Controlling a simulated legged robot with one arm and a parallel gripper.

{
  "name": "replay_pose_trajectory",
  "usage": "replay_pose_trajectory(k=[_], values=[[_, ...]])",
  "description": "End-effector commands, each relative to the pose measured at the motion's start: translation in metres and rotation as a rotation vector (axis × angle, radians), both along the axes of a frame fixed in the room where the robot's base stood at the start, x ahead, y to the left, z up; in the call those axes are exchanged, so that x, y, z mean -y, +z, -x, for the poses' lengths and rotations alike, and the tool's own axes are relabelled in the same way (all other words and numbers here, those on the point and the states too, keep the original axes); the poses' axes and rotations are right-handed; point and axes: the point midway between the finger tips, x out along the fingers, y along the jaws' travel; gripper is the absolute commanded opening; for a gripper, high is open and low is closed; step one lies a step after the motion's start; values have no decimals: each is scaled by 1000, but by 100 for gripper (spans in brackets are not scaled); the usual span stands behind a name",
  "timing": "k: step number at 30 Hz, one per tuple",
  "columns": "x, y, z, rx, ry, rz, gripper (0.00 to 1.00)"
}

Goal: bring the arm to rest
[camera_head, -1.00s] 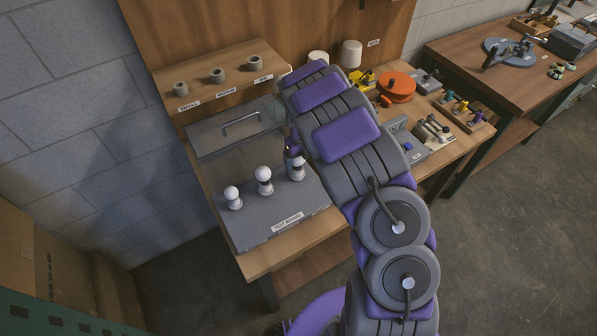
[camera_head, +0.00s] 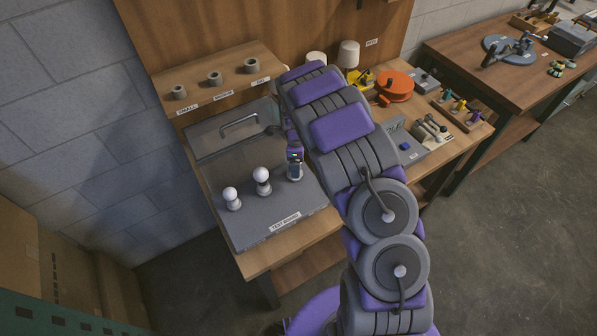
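My gripper (camera_head: 294,160) is small in view at the end of my arm, over the right-hand socket (camera_head: 294,173) on the grey test board (camera_head: 262,226). The white bulb seen there a second ago does not show now; the gripper covers that place. I cannot tell whether the fingers are open, shut or touching a bulb. Two white bulbs, a smaller one (camera_head: 230,193) and a larger one (camera_head: 261,174), stand upright in the left and middle sockets. My arm, grey with purple pads, reaches up from the bottom right and bends down to the board.
An orange round thing (camera_head: 395,85) and small tools lie right of my arm. Open floor (camera_head: 515,220) lies at the right.

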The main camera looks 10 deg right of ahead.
Motion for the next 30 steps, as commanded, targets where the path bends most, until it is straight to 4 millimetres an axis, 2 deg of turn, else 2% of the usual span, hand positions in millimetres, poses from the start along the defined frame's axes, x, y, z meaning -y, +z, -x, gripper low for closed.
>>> replay_pose_trajectory(k=[1, 5, 20, 25, 30], values=[[-3, -9, 7, -21, 15, 3, 85], [-2, -5, 4, -9, 11, 0, 85], [8, 3, -5, 18, -3, -13, 39], [9, 4, -6, 23, -76, -13, 39], [11, 3, -7, 22, -295, -13, 39]])
